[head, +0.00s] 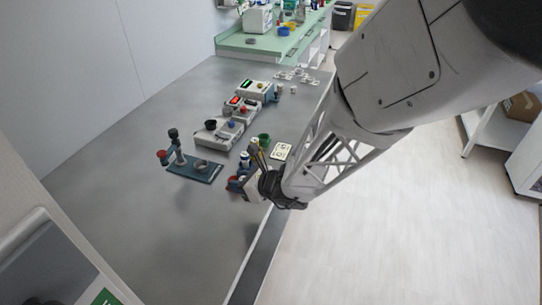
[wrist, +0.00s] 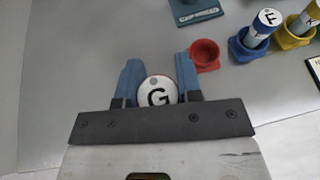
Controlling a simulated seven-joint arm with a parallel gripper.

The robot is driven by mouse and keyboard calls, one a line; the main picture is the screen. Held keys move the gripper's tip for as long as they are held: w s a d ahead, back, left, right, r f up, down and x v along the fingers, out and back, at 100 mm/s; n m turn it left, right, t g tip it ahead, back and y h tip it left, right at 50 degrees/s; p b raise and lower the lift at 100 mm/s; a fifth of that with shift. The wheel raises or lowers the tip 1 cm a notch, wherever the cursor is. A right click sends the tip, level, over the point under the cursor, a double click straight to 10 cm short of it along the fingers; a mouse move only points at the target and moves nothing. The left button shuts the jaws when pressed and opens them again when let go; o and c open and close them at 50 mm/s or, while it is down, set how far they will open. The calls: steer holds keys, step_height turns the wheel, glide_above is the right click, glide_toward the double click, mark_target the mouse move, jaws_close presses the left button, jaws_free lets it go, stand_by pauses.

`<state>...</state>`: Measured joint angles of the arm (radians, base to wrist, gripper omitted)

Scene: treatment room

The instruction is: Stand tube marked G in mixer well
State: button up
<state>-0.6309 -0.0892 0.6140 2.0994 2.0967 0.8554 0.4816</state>
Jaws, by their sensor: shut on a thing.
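My gripper (wrist: 158,72) is shut on the tube marked G (wrist: 157,90). Its round white cap, with a black G and a grey dot, shows between the two blue fingers in the wrist view. The tube's body is hidden below the cap. In the head view my gripper (head: 262,186) is over the near right edge of the grey table, and the tube cannot be made out there. An empty red holder (wrist: 205,54) is just right of the fingers. Which device is the mixer is not clear; a white unit with a dark round cup (head: 211,125) stands farther back.
A tube marked F (wrist: 264,27) stands in a blue holder, beside another tube in a yellow holder (wrist: 288,38). A dark blue stand (head: 205,173) with a post is left of my gripper. A unit with a red display (head: 235,101) stands behind. The table's left side is clear.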

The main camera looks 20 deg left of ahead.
steer(key=w+a+r+n+g, duration=0.2)
steer(key=w+a, duration=1.2)
steer(key=w+a+r+n+g, duration=0.2)
steer(key=w+a+g, duration=0.1)
steer(key=w+a, duration=1.2)
steer(key=shift+w+a+r, duration=0.15)
steer(key=shift+a+r, duration=0.1)
steer(key=shift+r, duration=0.05)
steer(key=shift+f, duration=0.15)
steer(key=shift+f, duration=2.8)
steer(key=shift+f, duration=0.6)
steer(key=o, duration=0.6)
steer(key=shift+d+r, duration=0.1)
steer(key=shift+d, duration=0.05)
steer(key=shift+v, duration=5.35)
